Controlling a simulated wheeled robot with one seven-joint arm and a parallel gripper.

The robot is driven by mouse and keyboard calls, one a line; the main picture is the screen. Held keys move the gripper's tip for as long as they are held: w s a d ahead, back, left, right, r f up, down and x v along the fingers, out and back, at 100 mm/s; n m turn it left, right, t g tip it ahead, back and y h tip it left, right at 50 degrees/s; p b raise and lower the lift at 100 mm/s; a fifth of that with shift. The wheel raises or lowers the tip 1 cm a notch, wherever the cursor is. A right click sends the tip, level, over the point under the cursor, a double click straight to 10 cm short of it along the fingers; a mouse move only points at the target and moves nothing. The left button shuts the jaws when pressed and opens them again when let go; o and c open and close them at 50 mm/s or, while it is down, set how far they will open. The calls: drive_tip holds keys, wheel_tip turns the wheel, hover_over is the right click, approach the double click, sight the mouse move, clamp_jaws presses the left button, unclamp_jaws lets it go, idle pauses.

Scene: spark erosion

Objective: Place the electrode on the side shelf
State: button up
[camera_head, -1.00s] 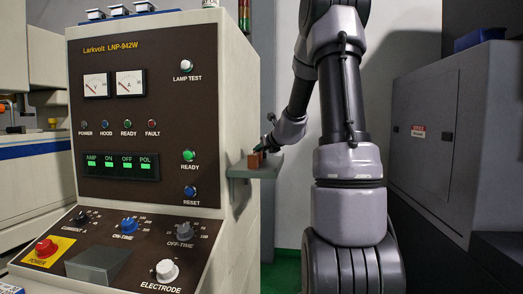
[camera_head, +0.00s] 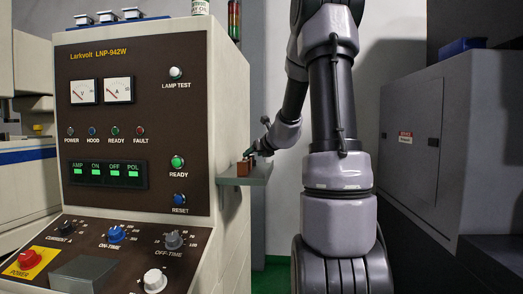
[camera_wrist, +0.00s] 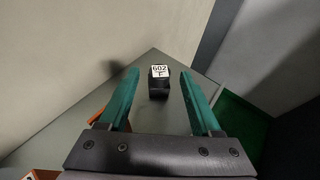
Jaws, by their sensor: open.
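The electrode appears to be a small black block (camera_wrist: 159,88) with a white top label reading "602 F". In the wrist view it stands upright on the grey-green side shelf (camera_wrist: 166,122), which also shows in the head view (camera_head: 232,181). My gripper (camera_wrist: 161,76) is open, with one green finger on each side of the block. A gap shows between the block and each finger. In the head view my gripper (camera_head: 252,151) is small and low over the shelf, and I cannot make out the black block there.
A reddish-brown block (camera_head: 243,168) sits on the shelf by my gripper. Orange pieces show beside the left finger and at the lower left corner (camera_wrist: 40,174) in the wrist view. The control cabinet (camera_head: 230,110) borders the shelf at left. A grey cabinet (camera_head: 412,140) stands at right.

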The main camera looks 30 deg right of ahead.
drive_tip(key=v, duration=0.8)
drive_tip(key=shift+s+a+r, duration=0.1)
drive_tip(key=shift+s+r, duration=0.1)
drive_tip(key=shift+s, duration=0.1)
drive_tip(key=s+a+n+y, duration=0.1)
drive_tip(key=a+n, duration=0.1)
drive_tip(key=a, duration=0.1)
drive_tip(key=s+a+r+n+y, duration=0.1)
drive_tip(key=a+n, duration=0.2)
drive_tip(key=s+a+r+n+g+y, duration=0.1)
drive_tip(key=a+n, duration=0.1)
drive_tip(key=a, duration=0.1)
drive_tip(key=shift+s, duration=0.35)
drive_tip(key=s+a+n+g+y, duration=0.2)
drive_tip(key=s+a+n, duration=0.5)
drive_tip(key=a+n, duration=0.15)
drive_tip(key=s+f+n+g+h, duration=0.3)
drive_tip(key=s+n, duration=1.2)
drive_tip(key=n, duration=0.1)
drive_tip(key=shift+a, duration=0.35)
